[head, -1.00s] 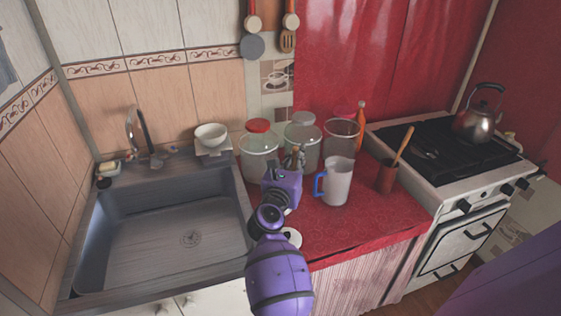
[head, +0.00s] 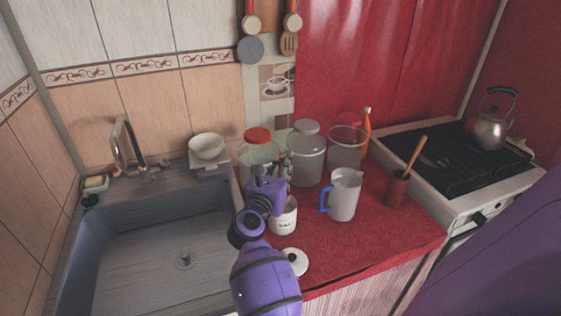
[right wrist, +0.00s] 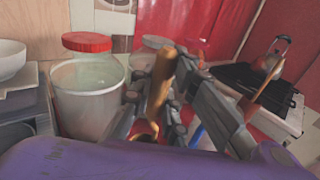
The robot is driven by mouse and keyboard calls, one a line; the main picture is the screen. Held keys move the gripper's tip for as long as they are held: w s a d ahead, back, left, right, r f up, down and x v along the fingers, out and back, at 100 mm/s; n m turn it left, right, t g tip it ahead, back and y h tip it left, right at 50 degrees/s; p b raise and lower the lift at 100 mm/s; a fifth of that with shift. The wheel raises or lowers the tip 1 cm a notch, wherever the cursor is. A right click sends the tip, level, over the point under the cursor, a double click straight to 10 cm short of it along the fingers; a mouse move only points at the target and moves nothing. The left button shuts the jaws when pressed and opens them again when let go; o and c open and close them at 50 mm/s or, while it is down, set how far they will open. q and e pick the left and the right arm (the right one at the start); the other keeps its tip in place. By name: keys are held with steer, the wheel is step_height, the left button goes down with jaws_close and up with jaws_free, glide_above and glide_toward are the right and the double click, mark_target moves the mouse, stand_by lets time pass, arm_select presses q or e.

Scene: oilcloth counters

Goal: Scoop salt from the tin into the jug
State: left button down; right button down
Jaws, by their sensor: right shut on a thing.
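The white salt tin (head: 284,221) stands open on the red counter, its upper part partly hidden by my right gripper (head: 282,190). The gripper is just above the tin, shut on a wooden-handled scoop (right wrist: 162,80). The scoop's lower end is hard to make out, so I cannot tell whether it is inside the tin or holds salt. The whitish jug (head: 346,196) with a blue handle stands upright to the right of the tin, apart from the gripper. My left gripper is not in view.
A round white lid (head: 295,261) lies in front of the tin. Large jars, one red-lidded (head: 257,135), stand behind. A brown pot (head: 397,188) with a wooden utensil stands right of the jug, near the stove (head: 450,165). The sink (head: 150,250) is at left.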

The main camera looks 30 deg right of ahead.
step_height(320, 180, down, 3)
steer(key=shift+f+b, duration=0.1)
steer(key=shift+b, duration=0.6)
steer(key=shift+f+b, duration=0.4)
steer(key=shift+f, duration=0.25)
steer(key=shift+f+b, duration=0.5)
steer(key=shift+f, duration=0.25)
steer(key=shift+f+b, duration=0.5)
steer(key=shift+f, duration=0.25)
steer(key=shift+f+b, duration=0.35)
steer(key=shift+f, duration=0.25)
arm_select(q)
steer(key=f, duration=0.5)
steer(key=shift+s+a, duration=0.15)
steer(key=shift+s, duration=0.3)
